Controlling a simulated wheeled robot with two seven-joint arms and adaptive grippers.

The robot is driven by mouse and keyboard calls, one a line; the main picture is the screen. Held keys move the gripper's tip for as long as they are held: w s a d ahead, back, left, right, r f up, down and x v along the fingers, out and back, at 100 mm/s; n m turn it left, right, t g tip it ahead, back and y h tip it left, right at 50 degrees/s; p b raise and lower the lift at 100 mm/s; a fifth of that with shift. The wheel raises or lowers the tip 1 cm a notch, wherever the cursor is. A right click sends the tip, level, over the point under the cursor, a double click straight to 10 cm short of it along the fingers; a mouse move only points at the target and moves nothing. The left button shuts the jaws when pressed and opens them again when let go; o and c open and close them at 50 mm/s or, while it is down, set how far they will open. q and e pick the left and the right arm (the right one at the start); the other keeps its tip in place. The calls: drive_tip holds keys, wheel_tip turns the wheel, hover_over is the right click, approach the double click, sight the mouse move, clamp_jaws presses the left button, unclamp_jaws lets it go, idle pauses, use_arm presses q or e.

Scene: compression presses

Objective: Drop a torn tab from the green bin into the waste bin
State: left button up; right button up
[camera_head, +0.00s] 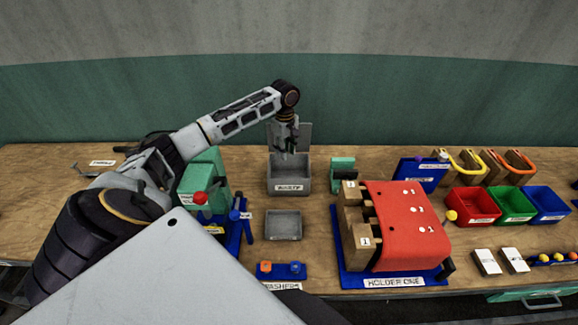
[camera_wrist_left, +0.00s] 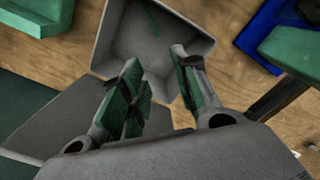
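The grey waste bin (camera_head: 289,178), labelled WASTE, stands at the back middle of the table. My left gripper (camera_head: 287,150) points down over it. In the left wrist view the left gripper (camera_wrist_left: 160,72) has its fingers apart with nothing between them. A thin green strip (camera_wrist_left: 153,20), which looks like a torn tab, lies inside the waste bin (camera_wrist_left: 112,35), apart from the fingers. The green bin (camera_head: 513,206) stands at the right between a red and a blue bin; its contents are too small to tell. My right gripper is not in view.
A red-covered holder (camera_head: 400,225) with tan blocks stands right of centre. A green press (camera_head: 205,180) stands left of the waste bin. A small grey tray (camera_head: 284,225) lies in front of it. The red bin (camera_head: 472,206) and blue bin (camera_head: 547,204) flank the green one.

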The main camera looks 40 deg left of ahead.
use_arm(q)
wheel_tip(320, 180, up, 11)
drive_tip(key=shift+r, duration=0.2)
idle(0.5)
drive_tip(key=shift+f, duration=0.1)
idle(0.8)
